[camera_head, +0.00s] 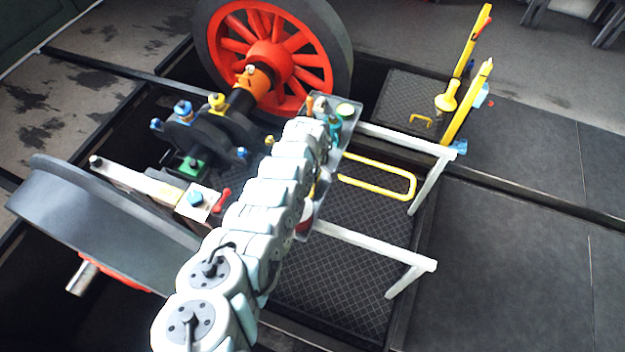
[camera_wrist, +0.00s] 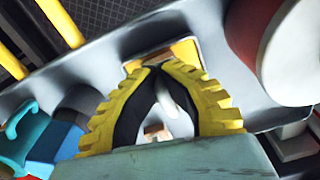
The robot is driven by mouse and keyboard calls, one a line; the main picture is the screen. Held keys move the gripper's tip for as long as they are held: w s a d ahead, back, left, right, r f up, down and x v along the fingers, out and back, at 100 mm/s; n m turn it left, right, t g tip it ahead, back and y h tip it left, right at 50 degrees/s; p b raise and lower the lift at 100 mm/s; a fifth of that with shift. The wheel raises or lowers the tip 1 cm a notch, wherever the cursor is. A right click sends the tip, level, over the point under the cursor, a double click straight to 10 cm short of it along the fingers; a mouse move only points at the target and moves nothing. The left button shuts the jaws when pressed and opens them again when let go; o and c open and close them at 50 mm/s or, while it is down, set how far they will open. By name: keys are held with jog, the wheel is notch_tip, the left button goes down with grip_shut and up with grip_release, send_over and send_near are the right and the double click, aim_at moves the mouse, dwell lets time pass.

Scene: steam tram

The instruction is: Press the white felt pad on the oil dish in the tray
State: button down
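The grey metal tray (camera_head: 352,103) stands beside the pit in the head view, partly hidden by my arm. My gripper (camera_wrist: 157,69) is low over the tray in the wrist view and hidden in the head view. Its yellow, black-lined fingers meet at the tips. A small tan piece (camera_wrist: 168,54) shows just beyond the tips; I cannot tell if they grip it. A pale white shape (camera_wrist: 174,107) shows between the fingers; I cannot tell whether it is the felt pad.
A red-and-white round container (camera_wrist: 290,50) is close on the right, and a teal object (camera_wrist: 25,135) on the left. A red spoked wheel (camera_head: 268,52) stands behind. Dark floor at right is clear.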

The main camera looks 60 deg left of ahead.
jog(key=shift+f, duration=0.1)
jog(key=shift+r+p, duration=3.65)
jog(key=shift+p, duration=0.1)
